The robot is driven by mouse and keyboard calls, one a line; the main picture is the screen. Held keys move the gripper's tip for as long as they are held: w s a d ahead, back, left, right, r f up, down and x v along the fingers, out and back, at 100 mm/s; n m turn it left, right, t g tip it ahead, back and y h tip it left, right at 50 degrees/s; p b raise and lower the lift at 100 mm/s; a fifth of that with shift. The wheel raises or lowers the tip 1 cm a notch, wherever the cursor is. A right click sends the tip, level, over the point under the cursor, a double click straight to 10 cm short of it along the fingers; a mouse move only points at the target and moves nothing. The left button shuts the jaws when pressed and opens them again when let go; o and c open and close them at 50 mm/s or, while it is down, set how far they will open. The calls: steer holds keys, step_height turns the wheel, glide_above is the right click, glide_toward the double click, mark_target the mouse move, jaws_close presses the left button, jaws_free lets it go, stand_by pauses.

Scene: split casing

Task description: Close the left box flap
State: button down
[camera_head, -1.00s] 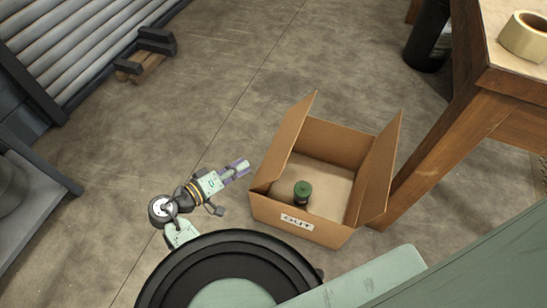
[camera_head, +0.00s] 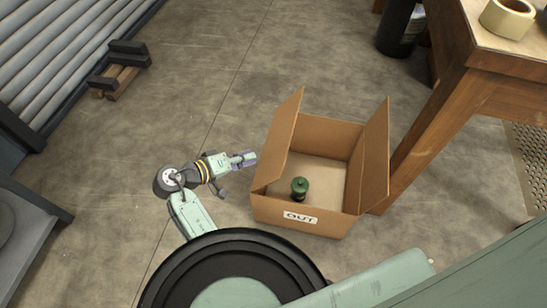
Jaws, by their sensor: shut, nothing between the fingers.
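An open cardboard box (camera_head: 300,215) marked "OUT" stands on the floor in the middle of the head camera view. Its left flap (camera_head: 282,135) stands up and leans a little outward. Its right flap (camera_head: 375,155) also stands up. A small dark green object (camera_head: 299,188) with a rounded top sits inside the box. My gripper (camera_head: 250,158) is shut and empty. It is just left of the left flap, on its outer side, and points toward it. I cannot tell whether it touches the flap.
A wooden table (camera_head: 470,75) with a tape roll (camera_head: 507,18) on top stands to the right, its leg close behind the box. A dark bin (camera_head: 400,28) is at the back. A small pallet-like block (camera_head: 120,70) lies at the upper left. The floor (camera_head: 215,90) behind my gripper is clear.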

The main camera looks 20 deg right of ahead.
glide_toward(285, 155)
steer(key=w+d, duration=0.1)
steer(key=w, duration=0.2)
steer(key=d, duration=0.1)
steer(key=s+d+f+p, duration=0.1)
steer(key=shift+s+d+f, duration=0.15)
steer(key=shift+s+d, duration=0.1)
steer(key=shift+d, duration=0.1)
steer(key=shift+s+d+f, duration=0.15)
steer(key=shift+d+f, duration=0.1)
steer(key=shift+d, duration=0.1)
